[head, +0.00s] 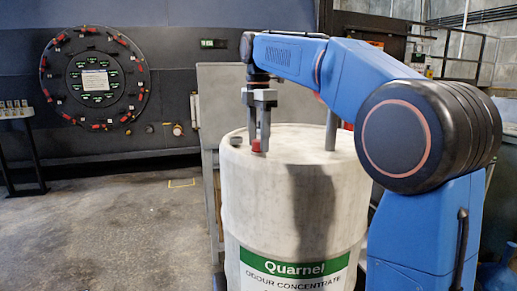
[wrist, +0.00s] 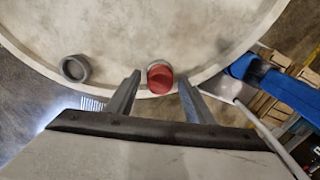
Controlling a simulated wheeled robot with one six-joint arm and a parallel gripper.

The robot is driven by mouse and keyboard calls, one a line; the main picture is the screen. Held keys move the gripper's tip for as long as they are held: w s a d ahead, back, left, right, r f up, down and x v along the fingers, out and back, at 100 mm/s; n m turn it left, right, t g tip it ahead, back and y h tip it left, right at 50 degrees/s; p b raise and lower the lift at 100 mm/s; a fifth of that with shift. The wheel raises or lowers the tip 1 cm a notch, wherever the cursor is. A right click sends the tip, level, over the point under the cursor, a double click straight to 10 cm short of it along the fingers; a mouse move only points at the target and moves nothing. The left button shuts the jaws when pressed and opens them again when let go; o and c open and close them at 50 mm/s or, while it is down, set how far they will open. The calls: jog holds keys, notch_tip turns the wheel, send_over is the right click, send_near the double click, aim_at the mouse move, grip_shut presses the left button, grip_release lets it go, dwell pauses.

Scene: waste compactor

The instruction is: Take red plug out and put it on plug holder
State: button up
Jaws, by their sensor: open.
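The red plug (head: 256,146) is at the near-left part of the top of the white drum (head: 290,200). In the wrist view the red plug (wrist: 160,82) sits near the drum's rim, with a grey edge around its upper side. My gripper (head: 259,144) points straight down over it. In the wrist view my gripper (wrist: 159,82) is open, with one finger on each side of the plug and small gaps visible. A round grey cup-like piece (wrist: 75,68), perhaps the plug holder, lies to the left near the rim. It seems to show in the head view too (head: 236,140).
A grey panel (head: 222,95) stands behind the drum. A round dark hatch (head: 95,78) with red parts is on the back wall. The floor left of the drum is clear.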

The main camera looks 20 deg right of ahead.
jog(key=m, duration=2)
jog(key=shift+m, duration=0.3)
dwell(0.4)
jog(key=shift+c, duration=0.6)
jog(key=c, duration=1)
jog(key=n, duration=0.5)
jog(key=shift+c, duration=0.2)
